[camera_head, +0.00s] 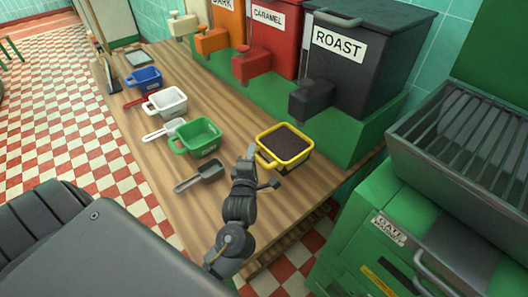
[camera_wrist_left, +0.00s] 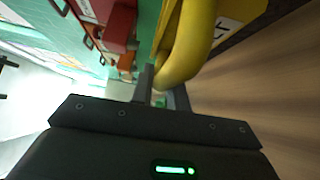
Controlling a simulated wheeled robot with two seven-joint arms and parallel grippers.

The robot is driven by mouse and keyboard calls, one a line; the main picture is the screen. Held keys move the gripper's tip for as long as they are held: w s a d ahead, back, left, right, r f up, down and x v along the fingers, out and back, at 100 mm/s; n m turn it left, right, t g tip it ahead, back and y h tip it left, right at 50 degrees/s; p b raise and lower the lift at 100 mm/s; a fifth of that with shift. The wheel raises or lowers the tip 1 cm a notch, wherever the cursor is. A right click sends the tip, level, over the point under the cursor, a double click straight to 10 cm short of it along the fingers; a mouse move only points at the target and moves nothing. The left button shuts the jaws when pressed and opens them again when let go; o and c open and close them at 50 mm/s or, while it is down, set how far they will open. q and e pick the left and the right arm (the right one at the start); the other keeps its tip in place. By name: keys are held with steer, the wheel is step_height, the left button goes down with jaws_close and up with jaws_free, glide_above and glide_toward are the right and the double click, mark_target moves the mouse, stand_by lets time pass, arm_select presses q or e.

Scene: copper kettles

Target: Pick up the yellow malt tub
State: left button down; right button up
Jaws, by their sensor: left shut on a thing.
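The yellow malt tub (camera_head: 304,156) is at the near end of the wooden counter, below the ROAST bin. It has a yellow rim and handle, and dark malt inside. My left gripper (camera_head: 261,167) is at its handle side, on the tub's left. In the left wrist view the yellow handle of the tub (camera_wrist_left: 192,45) runs down to the fingers of my left gripper (camera_wrist_left: 163,93), which are shut on it. The tub's underside is hidden, so I cannot tell if it touches the counter. My right gripper is not in view.
Green (camera_head: 197,138), white (camera_head: 166,103) and blue (camera_head: 145,78) tubs stand in a row on the counter (camera_head: 215,205). A black scoop (camera_head: 202,176) lies near the green tub. The dark ROAST bin (camera_head: 365,65) stands behind; a green machine (camera_head: 400,235) is at the right.

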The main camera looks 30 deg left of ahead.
arm_select(q)
steer(key=s+a+b, duration=0.1)
steer(key=s+a, duration=0.1)
steer(key=s, duration=0.4)
steer(key=s+a+b, duration=0.2)
steer(key=s, duration=0.5)
steer(key=shift+a, duration=0.25)
steer(key=shift+s+r, duration=0.1)
